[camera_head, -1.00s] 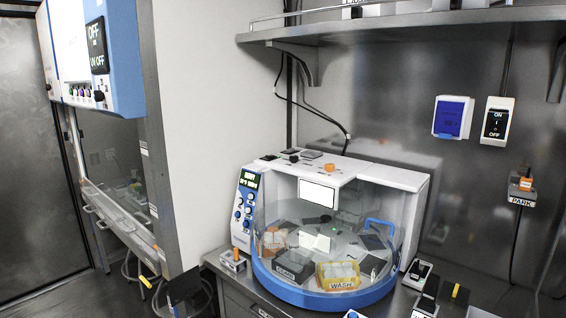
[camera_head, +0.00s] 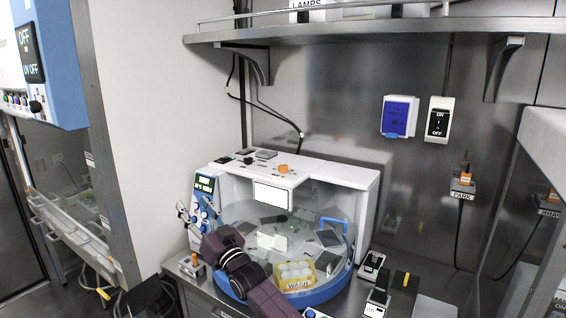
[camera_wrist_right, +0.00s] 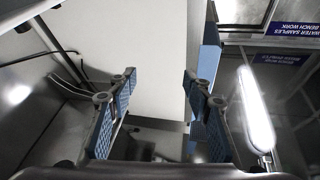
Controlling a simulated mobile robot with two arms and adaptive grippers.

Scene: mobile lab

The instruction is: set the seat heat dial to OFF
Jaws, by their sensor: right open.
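My right arm reaches in from the bottom of the head view. The gripper is open, and partly hides the panel. I cannot tell whether it touches a knob. In the right wrist view the two blue-padded fingers (camera_wrist_right: 156,92) stand apart with nothing between them. No seat heat dial label can be read, so I cannot tell which knob it is. My left gripper is not in view.
The machine has a clear round cover and a yellow WASH basket (camera_head: 296,274) inside. A blue and white control box (camera_head: 62,75) hangs at the upper left. A metal shelf (camera_head: 350,33) runs above. Small switch boxes (camera_head: 371,264) stand on the bench to the right.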

